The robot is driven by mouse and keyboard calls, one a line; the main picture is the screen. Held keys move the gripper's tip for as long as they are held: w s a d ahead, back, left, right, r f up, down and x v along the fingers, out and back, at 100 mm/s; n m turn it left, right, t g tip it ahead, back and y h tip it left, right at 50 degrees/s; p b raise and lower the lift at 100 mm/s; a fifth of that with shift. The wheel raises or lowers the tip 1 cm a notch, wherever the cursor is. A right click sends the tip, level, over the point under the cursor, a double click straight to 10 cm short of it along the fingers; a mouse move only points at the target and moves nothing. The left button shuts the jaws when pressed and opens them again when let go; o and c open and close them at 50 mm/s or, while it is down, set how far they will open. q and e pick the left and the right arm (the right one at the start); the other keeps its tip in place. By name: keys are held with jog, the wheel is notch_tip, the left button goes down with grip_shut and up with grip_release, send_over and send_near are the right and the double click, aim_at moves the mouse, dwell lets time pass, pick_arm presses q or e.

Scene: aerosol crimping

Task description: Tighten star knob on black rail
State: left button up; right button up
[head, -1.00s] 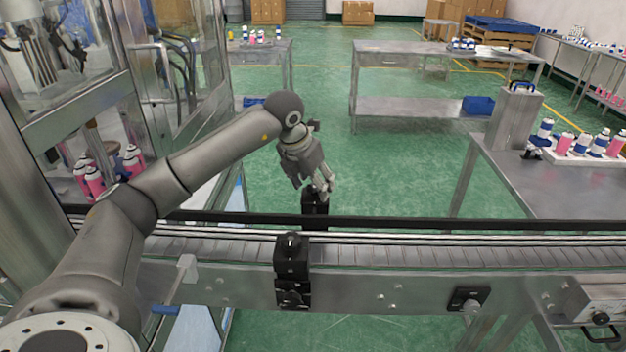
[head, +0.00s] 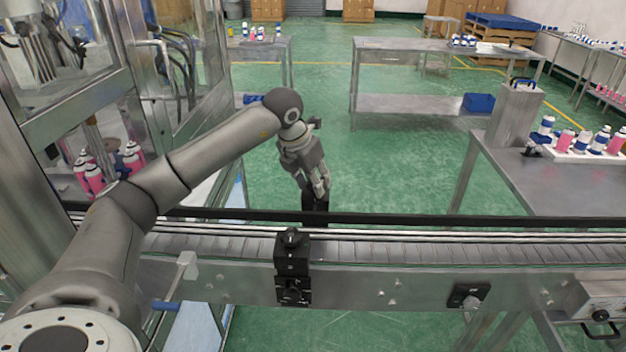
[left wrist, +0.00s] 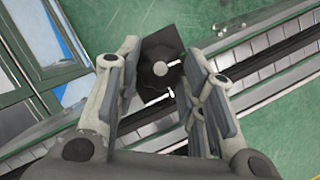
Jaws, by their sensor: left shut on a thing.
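The black rail (head: 430,219) runs along the far side of the conveyor. A black clamp block (head: 316,208) sits on it, partly hidden by my left gripper (head: 320,187), whose fingers point down at its top. In the left wrist view the dark star knob (left wrist: 153,72), with a pale round centre, lies between the two fingers of my left gripper (left wrist: 155,82). The gripper is shut on the knob. My right gripper is not in view.
A second black block (head: 292,262) with a knob on top is on the near side of the conveyor (head: 430,251). A glass-walled machine (head: 95,80) stands at the left. A steel table (head: 570,185) with several cans is at the right.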

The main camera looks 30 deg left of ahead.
pick_arm(q)
jog(key=m, duration=0.1)
jog(key=m+h, duration=0.1)
jog(key=m, duration=0.1)
jog(key=shift+a+m, duration=0.2)
jog(key=shift+m, duration=0.1)
jog(key=m, duration=0.2)
jog(key=m+g+h, duration=0.1)
jog(key=shift+w+a+r+m+h, duration=0.1)
jog(key=shift+w+r+m+h, duration=0.05)
jog(key=shift+m+h, duration=0.2)
jog(key=m+g, duration=0.1)
jog(key=m, duration=0.1)
jog(key=m+h+p, duration=0.1)
jog(key=m, duration=0.2)
jog(key=shift+w+a+m+g, duration=0.1)
jog(key=shift+w+m+g, duration=0.15)
jog(key=shift+g, duration=0.15)
jog(key=shift+w+m+g+h+p, duration=0.15)
jog(key=shift+m+g, duration=0.25)
jog(key=shift+m, duration=0.75)
jog(key=shift+s+m+g+h+p, duration=0.15)
jog(key=shift+m+g, duration=0.25)
jog(key=shift+m, duration=0.75)
jog(key=shift+w, duration=0.1)
jog(key=o, duration=1)
jog(key=v, duration=1.1)
jog(key=shift+r, duration=0.4)
